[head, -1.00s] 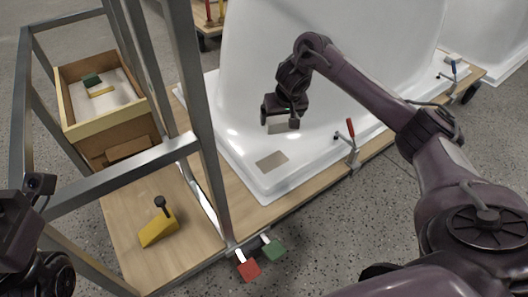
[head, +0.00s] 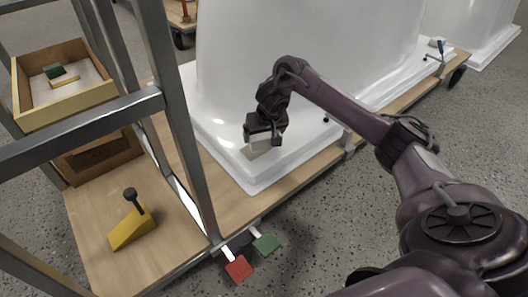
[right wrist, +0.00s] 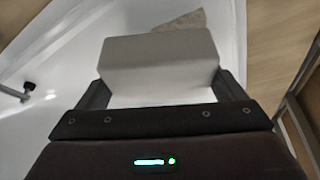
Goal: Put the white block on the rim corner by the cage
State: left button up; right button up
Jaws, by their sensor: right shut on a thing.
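My right gripper (head: 265,136) is shut on the white block (head: 262,143) and holds it over the white shell's rim (head: 272,169), near its front corner. The block's pale face fills the middle of the right wrist view (right wrist: 158,58), between the fingers (right wrist: 162,88). A grey-brown patch (head: 251,153) on the rim is partly hidden by the block; it also shows just beyond the block in the right wrist view (right wrist: 184,20). I cannot tell whether the block touches the rim. The metal cage (head: 187,125) stands left of this corner. My left gripper is out of view.
Inside the cage are a wooden drawer (head: 70,104) with a green block (head: 53,71) and a yellow wedge (head: 130,229) with a black knob. Red (head: 238,268) and green (head: 266,243) pedals stick out at the cage's foot. A clamp shows in the right wrist view (right wrist: 14,93).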

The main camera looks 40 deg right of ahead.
aim_at(264, 143)
jog(key=shift+f+b, duration=0.3)
jog(key=shift+f, duration=0.35)
notch_tip(264, 143, down, 3)
jog(key=shift+f+b, duration=0.1)
jog(key=shift+b, duration=1.1)
jog(key=shift+r, duration=0.2)
jog(key=shift+f+p, duration=0.15)
jog(key=shift+p, duration=0.15)
jog(key=o, duration=0.7)
